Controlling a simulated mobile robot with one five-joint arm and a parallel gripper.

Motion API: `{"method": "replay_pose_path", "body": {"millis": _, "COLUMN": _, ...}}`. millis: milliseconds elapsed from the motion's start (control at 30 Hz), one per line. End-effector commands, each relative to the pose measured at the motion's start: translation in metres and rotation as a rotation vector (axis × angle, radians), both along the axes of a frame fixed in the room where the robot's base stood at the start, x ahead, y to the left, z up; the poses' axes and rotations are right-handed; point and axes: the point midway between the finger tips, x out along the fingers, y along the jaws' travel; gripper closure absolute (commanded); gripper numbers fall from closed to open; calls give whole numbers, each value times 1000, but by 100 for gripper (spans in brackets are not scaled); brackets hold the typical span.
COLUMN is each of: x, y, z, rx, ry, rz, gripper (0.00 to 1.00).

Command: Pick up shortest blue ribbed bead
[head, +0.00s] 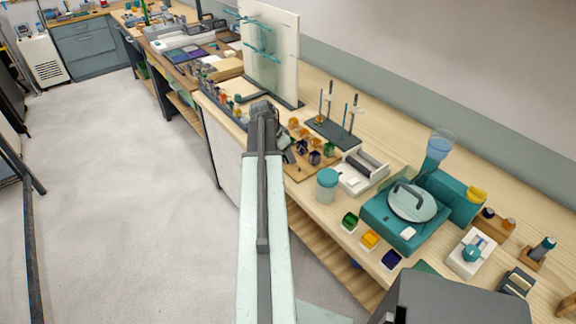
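Several small coloured beads stand on a brown wooden board (297,174) on the bench, just right of my arm's far end. Two look dark blue: one bead (302,146) nearer my arm, and another bead (314,158) closer to the front right of the board. Ribs and exact heights are too small to tell. Amber beads (305,132) and a green bead (328,150) stand beside them. My gripper (286,152) appears as a dark shape at the board's left edge, partly hidden by my arm. Its fingers are not clear.
Right of the board are a teal-lidded jar (327,184), a white box (362,172) and a teal machine (405,215). A rod stand (332,130) rises behind, and a tall panel (270,50) stands farther back. Colour trays (369,240) line the front edge.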

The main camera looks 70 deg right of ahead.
Motion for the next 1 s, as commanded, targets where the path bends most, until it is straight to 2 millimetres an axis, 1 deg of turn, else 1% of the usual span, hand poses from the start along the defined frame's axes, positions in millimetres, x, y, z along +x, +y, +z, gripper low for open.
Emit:
{"method": "replay_pose_path", "body": {"millis": 33, "x": 0, "y": -1, "z": -4, "rx": 0, "ry": 0, "rz": 0, "gripper": 45}}
{"method": "replay_pose_path", "body": {"millis": 200, "x": -1, "y": -1, "z": -1, "rx": 0, "ry": 0, "rz": 0, "gripper": 45}}
{"method": "replay_pose_path", "body": {"millis": 267, "x": -1, "y": -1, "z": -1, "rx": 0, "ry": 0, "rz": 0, "gripper": 62}}
{"method": "replay_pose_path", "body": {"millis": 300, "x": -1, "y": -1, "z": -1, "rx": 0, "ry": 0, "rz": 0, "gripper": 73}}
{"method": "replay_pose_path", "body": {"millis": 367, "x": -1, "y": -1, "z": -1, "rx": 0, "ry": 0, "rz": -1, "gripper": 90}}
{"method": "replay_pose_path", "body": {"millis": 400, "x": -1, "y": -1, "z": -1, "rx": 0, "ry": 0, "rz": -1, "gripper": 100}}
{"method": "replay_pose_path", "body": {"millis": 667, "x": -1, "y": -1, "z": 0, "rx": 0, "ry": 0, "rz": -1, "gripper": 100}}
{"method": "replay_pose_path", "body": {"millis": 767, "x": -1, "y": -1, "z": 5, "rx": 0, "ry": 0, "rz": -1, "gripper": 100}}
{"method": "replay_pose_path", "body": {"millis": 867, "x": -2, "y": -1, "z": 17, "rx": 0, "ry": 0, "rz": -1, "gripper": 100}}
{"method": "replay_pose_path", "body": {"millis": 1000, "x": -2, "y": -1, "z": 44, "rx": 0, "ry": -1, "rz": -2, "gripper": 100}}
